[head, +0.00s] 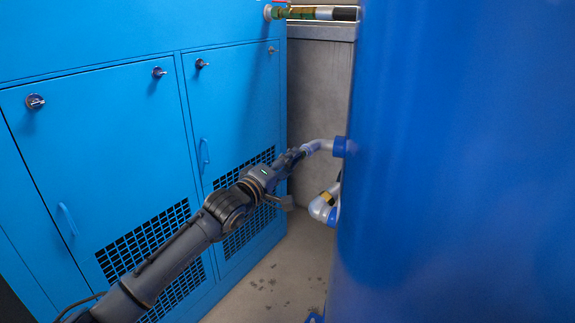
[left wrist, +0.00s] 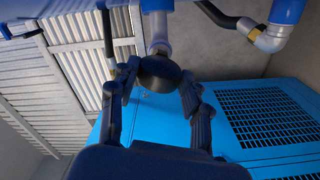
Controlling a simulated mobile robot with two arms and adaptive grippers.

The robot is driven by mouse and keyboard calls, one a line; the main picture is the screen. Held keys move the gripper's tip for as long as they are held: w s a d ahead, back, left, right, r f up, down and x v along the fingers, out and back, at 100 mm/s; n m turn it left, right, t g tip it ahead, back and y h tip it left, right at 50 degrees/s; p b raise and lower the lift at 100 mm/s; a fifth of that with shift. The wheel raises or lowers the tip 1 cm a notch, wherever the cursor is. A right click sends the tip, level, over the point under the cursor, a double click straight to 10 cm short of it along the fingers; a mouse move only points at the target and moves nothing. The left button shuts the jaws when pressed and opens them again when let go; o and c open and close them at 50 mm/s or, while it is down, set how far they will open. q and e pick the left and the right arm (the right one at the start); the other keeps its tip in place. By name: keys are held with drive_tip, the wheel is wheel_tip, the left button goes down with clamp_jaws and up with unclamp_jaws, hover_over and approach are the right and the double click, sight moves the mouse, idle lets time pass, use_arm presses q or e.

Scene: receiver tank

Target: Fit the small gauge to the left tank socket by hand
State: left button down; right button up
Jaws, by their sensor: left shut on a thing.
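The small gauge (left wrist: 160,73) is a dark round piece between the two fingers of my left gripper (left wrist: 160,92) in the left wrist view. The fingers are shut on its sides. Directly behind the gauge is a grey pipe (left wrist: 158,32) that runs to a blue collar; I cannot tell whether gauge and pipe are joined or only lined up. In the head view my left gripper (head: 294,157) is at the outer end of this grey pipe (head: 318,146), which bends into the blue socket (head: 340,147) on the tank (head: 450,170). There the fingers hide the gauge. My right gripper is out of view.
A second grey elbow (head: 322,209) with a brass ring sits lower on the tank; it also shows in the left wrist view (left wrist: 268,39). A blue cabinet (head: 100,130) with grilles fills the left. A strip of floor (head: 275,280) lies between cabinet and tank.

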use_arm(q)
drive_tip(key=m, duration=0.5)
drive_tip(key=shift+r, duration=0.1)
drive_tip(key=m, duration=0.3)
drive_tip(key=shift+m, duration=0.3)
drive_tip(key=m, duration=0.4)
drive_tip(key=shift+w, duration=0.1)
drive_tip(key=c, duration=1)
unclamp_jaws()
drive_tip(key=shift+m, duration=1)
drive_tip(key=o, duration=0.4)
drive_tip(key=shift+o, duration=0.2)
